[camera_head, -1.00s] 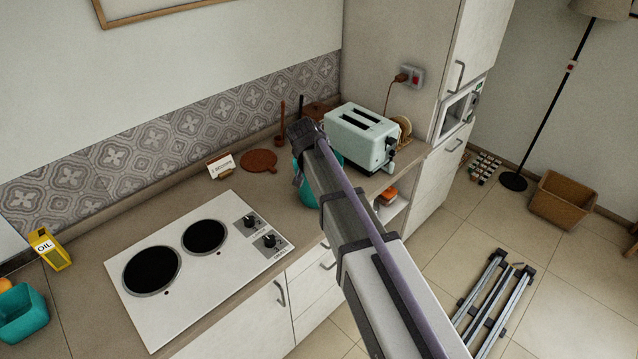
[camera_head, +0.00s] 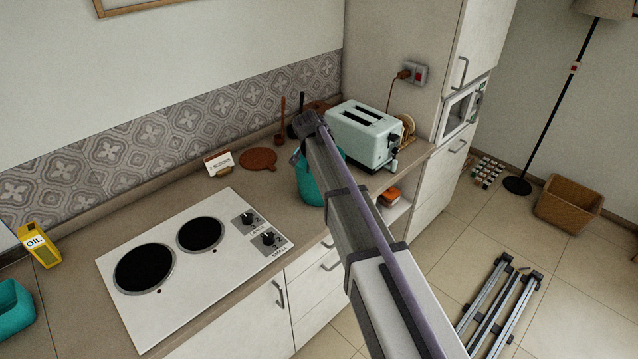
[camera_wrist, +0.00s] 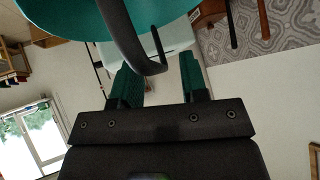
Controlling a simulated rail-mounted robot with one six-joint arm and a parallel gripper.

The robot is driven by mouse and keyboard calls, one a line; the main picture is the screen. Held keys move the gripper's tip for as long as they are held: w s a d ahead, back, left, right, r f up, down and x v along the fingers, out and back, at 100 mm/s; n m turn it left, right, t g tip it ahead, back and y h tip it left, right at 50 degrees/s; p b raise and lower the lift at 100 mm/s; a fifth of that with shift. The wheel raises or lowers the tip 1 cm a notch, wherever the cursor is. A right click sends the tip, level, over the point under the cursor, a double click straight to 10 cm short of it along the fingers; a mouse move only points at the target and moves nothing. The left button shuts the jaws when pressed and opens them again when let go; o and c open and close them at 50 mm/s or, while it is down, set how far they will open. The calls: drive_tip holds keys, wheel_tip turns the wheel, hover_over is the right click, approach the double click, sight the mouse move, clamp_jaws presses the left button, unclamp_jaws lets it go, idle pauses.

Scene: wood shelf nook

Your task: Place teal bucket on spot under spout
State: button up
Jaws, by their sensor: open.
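The teal bucket (camera_head: 312,190) stands near the counter's front edge, before the toaster, partly hidden behind my arm. In the wrist view the bucket (camera_wrist: 70,22) fills the top, and its dark curved handle (camera_wrist: 126,38) dips toward the gap between my fingers. My gripper (camera_wrist: 158,76) is open, with its two green-padded fingers apart near the handle; no grip on it shows. In the head view the fingers are mostly hidden by my arm. No spout can be made out, and I cannot tell which place is the spot under it.
A mint toaster (camera_head: 362,136) stands right of the bucket. A round brown mat (camera_head: 258,159) and a small card (camera_head: 218,164) lie behind the white hob (camera_head: 192,270). A yellow oil carton (camera_head: 39,245) and another teal container (camera_head: 14,310) are at the left.

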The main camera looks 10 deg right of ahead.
drive_tip(key=shift+x, duration=1)
drive_tip(key=shift+s+r, duration=0.2)
drive_tip(key=shift+c, duration=0.4)
clamp_jaws()
